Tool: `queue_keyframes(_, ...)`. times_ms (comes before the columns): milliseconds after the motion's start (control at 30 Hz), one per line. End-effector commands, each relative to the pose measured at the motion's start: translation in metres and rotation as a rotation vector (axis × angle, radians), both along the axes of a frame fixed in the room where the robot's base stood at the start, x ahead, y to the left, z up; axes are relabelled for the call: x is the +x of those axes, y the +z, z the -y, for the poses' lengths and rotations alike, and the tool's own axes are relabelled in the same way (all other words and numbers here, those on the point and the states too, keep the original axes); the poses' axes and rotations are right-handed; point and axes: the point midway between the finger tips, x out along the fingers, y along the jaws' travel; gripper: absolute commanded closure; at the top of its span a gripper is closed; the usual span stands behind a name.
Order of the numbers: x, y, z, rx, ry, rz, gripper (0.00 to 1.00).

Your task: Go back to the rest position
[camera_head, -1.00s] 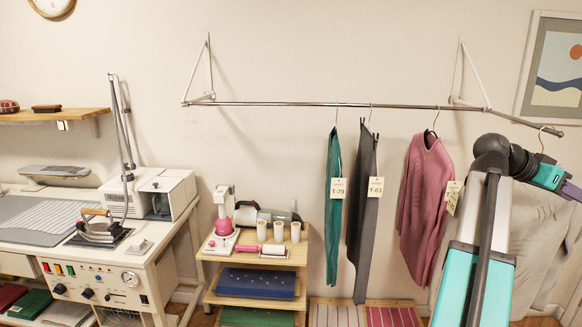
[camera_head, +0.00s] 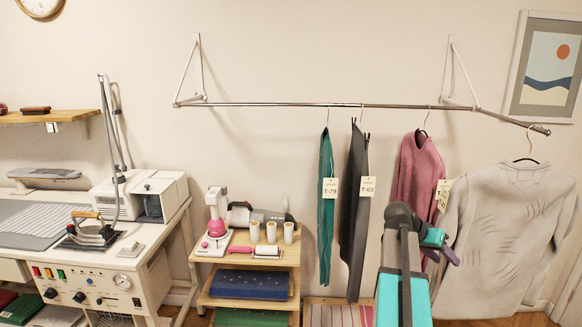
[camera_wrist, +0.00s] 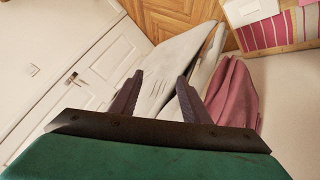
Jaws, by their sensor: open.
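My gripper (camera_wrist: 158,98) is open, with nothing between its two dark fingers in the wrist view. In the head view my gripper (camera_head: 450,254) is at the end of my teal arm, in front of the pink sweater and left of the grey shirt. The wrinkled grey shirt (camera_head: 505,235) hangs from the right end of the rail. In the wrist view the grey shirt (camera_wrist: 172,62) lies beyond my fingers, with the pink sweater (camera_wrist: 232,92) to its right. Any contact between gripper and clothes cannot be told.
The wall rail (camera_head: 300,104) also holds a green garment (camera_head: 325,215), a dark garment (camera_head: 354,225) and the pink sweater (camera_head: 415,170). A wooden shelf unit (camera_head: 278,258) and an ironing station (camera_head: 110,268) stand at left. Wooden floor (camera_wrist: 180,18) shows in the wrist view.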

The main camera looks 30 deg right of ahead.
Motion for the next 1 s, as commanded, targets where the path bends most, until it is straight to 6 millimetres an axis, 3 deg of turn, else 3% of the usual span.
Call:
queue_keyframes(33, 0.009, -0.019, -0.012, 0.028, 0.029, -0.014, 0.57)
queue_keyframes(200, 0.037, -0.077, -0.052, 0.119, 0.128, -0.057, 0.57)
queue_keyframes(500, 0.069, -0.174, -0.131, 0.277, 0.292, -0.137, 0.57)
queue_keyframes(767, 0.079, -0.251, -0.206, 0.410, 0.426, -0.211, 0.57)
queue_keyframes(1000, 0.073, -0.316, -0.278, 0.530, 0.544, -0.281, 0.57)
